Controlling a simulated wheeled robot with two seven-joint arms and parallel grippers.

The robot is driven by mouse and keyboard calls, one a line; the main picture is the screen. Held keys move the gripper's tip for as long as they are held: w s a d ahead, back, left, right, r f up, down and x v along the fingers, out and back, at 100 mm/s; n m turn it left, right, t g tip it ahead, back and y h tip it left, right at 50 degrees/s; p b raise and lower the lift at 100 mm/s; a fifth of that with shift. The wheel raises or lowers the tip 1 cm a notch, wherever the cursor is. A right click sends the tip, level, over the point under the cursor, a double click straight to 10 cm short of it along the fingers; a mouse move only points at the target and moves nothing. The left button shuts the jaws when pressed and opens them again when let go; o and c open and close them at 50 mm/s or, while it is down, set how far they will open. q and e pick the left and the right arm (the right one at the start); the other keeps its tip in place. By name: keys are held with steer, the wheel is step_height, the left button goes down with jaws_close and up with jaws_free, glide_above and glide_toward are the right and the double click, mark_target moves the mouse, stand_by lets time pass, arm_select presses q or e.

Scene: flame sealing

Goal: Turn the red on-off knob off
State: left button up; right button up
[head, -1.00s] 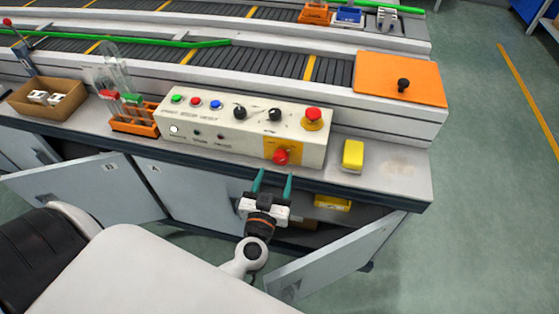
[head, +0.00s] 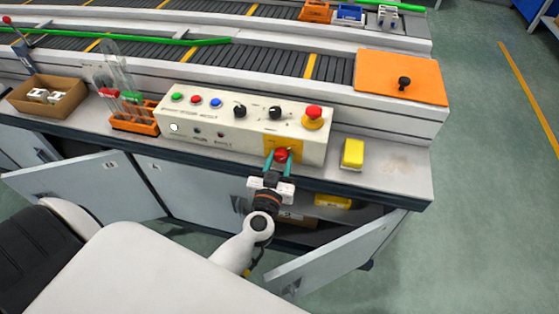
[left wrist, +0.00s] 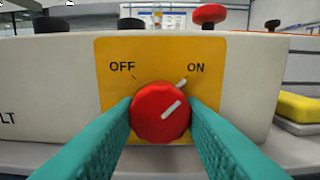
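The red on-off knob (head: 281,155) sits on a yellow plate (head: 296,146) on the front of the control box. In the left wrist view, the knob (left wrist: 160,112) has its white mark pointing up and right, toward ON; OFF is printed at upper left. My left gripper (head: 280,157) is at the knob, one teal finger on each side. In the left wrist view both fingers of my left gripper (left wrist: 161,115) lie against the knob's sides. My right gripper is not in view.
The control box (head: 225,138) carries other buttons, black knobs and a red emergency stop (head: 313,113). A yellow block (head: 352,153) stands to its right. An orange tube rack (head: 134,119) and a cardboard box (head: 30,104) are to the left. Cabinet doors hang open below the bench.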

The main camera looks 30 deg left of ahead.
arm_select(q)
steer(key=shift+n+p, duration=0.3)
steer(key=shift+n, duration=0.1)
steer(key=n+p, duration=0.1)
steer(key=n, duration=0.1)
steer(key=shift+r+n, duration=0.1)
steer(key=shift+n, duration=0.3)
steer(key=n+p, duration=0.1)
steer(key=n, duration=0.1)
steer(key=shift+n, duration=0.3)
steer(key=n, duration=0.2)
steer(key=shift+n+p, duration=0.3)
steer(key=shift+n, duration=0.1)
steer(key=n, duration=0.4)
steer(key=shift+d+n, duration=0.1)
steer(key=shift+n, duration=0.2)
steer(key=shift+n+b, duration=0.3)
steer(key=shift+n, duration=1.9)
steer(key=o, duration=1)
